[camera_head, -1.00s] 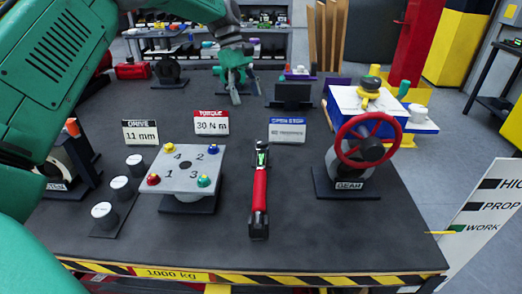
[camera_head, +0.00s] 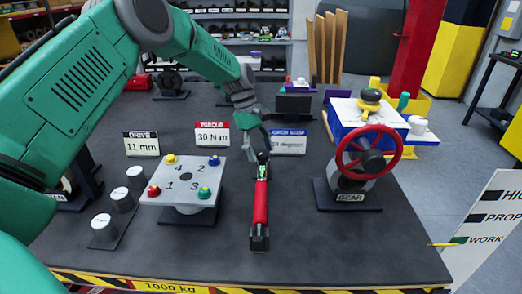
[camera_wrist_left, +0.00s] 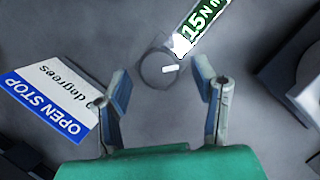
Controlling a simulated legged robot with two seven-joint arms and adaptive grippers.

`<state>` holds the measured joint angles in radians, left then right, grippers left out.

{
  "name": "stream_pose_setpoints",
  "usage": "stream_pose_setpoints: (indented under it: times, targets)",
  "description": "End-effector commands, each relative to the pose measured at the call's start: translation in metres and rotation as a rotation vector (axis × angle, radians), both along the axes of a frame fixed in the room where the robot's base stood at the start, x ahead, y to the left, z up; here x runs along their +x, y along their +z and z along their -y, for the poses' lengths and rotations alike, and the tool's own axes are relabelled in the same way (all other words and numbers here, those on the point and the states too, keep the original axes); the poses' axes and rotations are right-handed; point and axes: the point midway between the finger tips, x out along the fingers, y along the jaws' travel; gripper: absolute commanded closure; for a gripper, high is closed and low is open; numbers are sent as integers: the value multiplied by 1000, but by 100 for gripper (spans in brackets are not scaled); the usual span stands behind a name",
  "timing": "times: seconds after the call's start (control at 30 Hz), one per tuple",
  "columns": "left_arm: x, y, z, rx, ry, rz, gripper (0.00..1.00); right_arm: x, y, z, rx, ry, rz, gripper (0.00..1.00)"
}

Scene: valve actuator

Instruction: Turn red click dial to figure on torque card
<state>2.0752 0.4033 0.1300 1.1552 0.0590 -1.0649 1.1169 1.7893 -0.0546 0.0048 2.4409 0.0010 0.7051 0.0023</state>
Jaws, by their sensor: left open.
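The red-handled torque tool (camera_head: 260,205) lies on the dark table, pointing away from me. A green readout reads "15 N m" (camera_wrist_left: 201,28) in the left wrist view. Beside it is a round grey knob (camera_wrist_left: 158,70) with a white mark; no red shows on it from there. The torque card (camera_head: 212,134) reads 30 N m. My left gripper (camera_head: 262,143) is low over the tool's far end. In the left wrist view its open fingers (camera_wrist_left: 166,82) stand on either side of the knob, apart from it. My right gripper is not in view.
The open stop card (camera_head: 289,142) stands close right of the gripper. A numbered plate with coloured knobs (camera_head: 182,184) is left of the tool. A red gear handwheel (camera_head: 368,152) is on the right. The table in front of the handwheel is clear.

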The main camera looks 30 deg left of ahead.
Motion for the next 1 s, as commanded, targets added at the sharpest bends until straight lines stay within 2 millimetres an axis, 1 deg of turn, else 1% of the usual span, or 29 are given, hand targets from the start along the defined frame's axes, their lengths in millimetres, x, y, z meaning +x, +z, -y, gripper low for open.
stream_pose_setpoints:
  times: [0.23,0.27,0.3,0.4,0.77,1.0]
  targets:
    - [0,0,2,2,-1,1,47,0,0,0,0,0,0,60]
    - [0,0,2,2,-1,1,50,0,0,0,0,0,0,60]
    - [0,0,2,2,-1,1,64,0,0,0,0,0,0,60]
    - [0,0,1,1,-1,1,96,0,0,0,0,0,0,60]
    - [2,0,0,2,-32,3,96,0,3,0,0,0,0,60]
    - [3,1,0,3,-160,5,96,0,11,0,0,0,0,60]
